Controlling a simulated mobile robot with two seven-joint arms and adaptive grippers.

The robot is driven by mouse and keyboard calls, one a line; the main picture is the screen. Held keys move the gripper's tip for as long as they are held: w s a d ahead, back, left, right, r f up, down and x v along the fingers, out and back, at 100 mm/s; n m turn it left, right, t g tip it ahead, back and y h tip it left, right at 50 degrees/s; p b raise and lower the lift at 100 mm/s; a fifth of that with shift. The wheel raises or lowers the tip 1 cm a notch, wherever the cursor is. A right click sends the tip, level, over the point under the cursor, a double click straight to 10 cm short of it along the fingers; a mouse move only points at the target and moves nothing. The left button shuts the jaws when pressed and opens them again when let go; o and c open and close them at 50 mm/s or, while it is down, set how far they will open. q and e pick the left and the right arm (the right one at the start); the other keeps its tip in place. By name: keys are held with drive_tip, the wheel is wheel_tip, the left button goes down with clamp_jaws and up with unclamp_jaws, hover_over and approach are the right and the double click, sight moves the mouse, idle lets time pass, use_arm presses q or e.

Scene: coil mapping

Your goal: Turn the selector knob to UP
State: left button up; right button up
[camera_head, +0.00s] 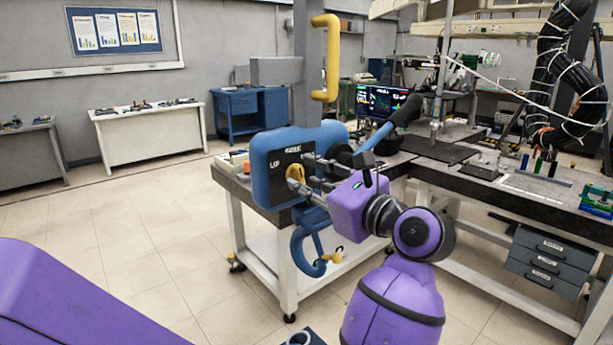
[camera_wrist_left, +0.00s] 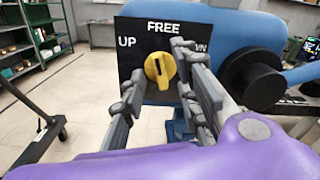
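The yellow selector knob (camera_wrist_left: 161,69) sits on a black panel (camera_wrist_left: 133,49) marked UP on the left, FREE at the top and a partly covered label ending in N on the right. The knob's dark slot stands roughly upright, towards FREE. In the head view, the knob (camera_head: 295,173) is partly hidden by my left gripper (camera_head: 302,175). In the left wrist view, the left gripper's fingers (camera_wrist_left: 158,76) are spread, one on each side of the knob. The right finger looks very close to it; I cannot tell if it touches. My right gripper is not in view.
The panel is on a blue housing (camera_head: 270,146) at the corner of a workbench (camera_head: 480,189). A black cylindrical part (camera_wrist_left: 252,80) sticks out right of the panel. A yellow handle (camera_head: 331,60) stands above the housing. A blue hook (camera_head: 303,250) hangs below. Open floor lies left.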

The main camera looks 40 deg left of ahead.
use_arm(q)
drive_tip(key=shift+a, duration=0.2)
clamp_jaws()
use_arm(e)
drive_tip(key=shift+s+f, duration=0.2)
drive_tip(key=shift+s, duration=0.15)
